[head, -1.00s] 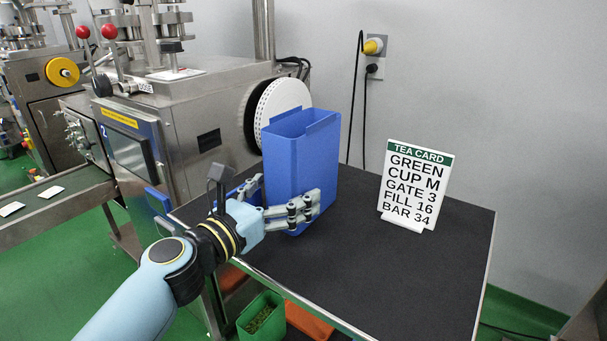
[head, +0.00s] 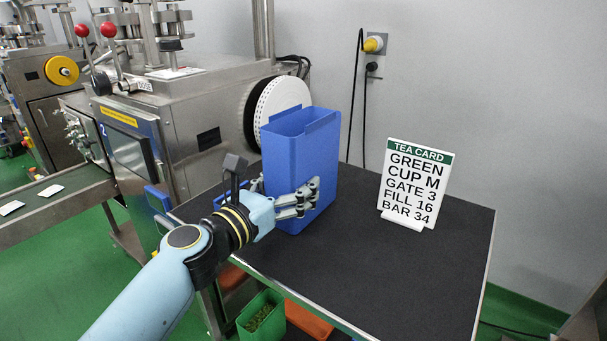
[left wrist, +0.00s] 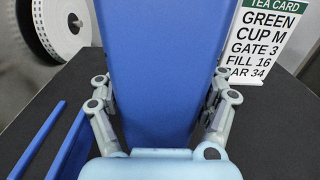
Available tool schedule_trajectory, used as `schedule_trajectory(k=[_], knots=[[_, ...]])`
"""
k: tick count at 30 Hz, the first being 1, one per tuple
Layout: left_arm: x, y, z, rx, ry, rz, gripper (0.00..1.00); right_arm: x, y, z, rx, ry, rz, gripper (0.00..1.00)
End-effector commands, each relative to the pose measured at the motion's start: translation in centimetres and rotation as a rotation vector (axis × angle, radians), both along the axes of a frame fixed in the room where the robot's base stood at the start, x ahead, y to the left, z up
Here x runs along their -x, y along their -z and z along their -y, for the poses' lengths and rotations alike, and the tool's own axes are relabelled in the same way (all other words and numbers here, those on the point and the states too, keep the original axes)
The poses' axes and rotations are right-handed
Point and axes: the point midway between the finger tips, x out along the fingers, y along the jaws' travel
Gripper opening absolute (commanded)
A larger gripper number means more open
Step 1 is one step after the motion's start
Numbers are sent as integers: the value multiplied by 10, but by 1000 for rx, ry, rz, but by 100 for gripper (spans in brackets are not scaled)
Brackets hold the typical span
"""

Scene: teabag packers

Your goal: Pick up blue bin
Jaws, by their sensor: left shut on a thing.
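The tall blue bin (head: 311,160) stands upright on the black table top, near its back left part. My left gripper (head: 306,195) reaches in from the left and is shut on the lower half of the bin. In the left wrist view the blue bin (left wrist: 165,70) fills the middle, with a finger of my left gripper (left wrist: 165,108) on each side of it. The far finger is mostly hidden behind the bin in the head view. The right gripper is not in view.
The black table (head: 400,265) is clear to the right, except for a white tea card (head: 415,185). A steel machine (head: 215,125) with a white reel (head: 270,105) stands close behind and left. Another blue piece (left wrist: 45,145) lies left of the bin. A green bin (head: 262,317) sits below.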

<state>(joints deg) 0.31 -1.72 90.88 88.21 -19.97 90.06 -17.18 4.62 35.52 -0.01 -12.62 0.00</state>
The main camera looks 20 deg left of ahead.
Motion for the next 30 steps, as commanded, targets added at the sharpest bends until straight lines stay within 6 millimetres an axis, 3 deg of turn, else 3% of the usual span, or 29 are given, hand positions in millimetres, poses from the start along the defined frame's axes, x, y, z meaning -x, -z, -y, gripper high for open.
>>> schedule_trajectory(k=[10,22,30], knots=[[-1,-7,0,1,0,4,16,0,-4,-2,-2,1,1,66],[0,-84,0,1,-1,6,16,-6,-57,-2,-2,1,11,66],[0,-103,0,1,0,4,16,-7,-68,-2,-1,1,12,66]])
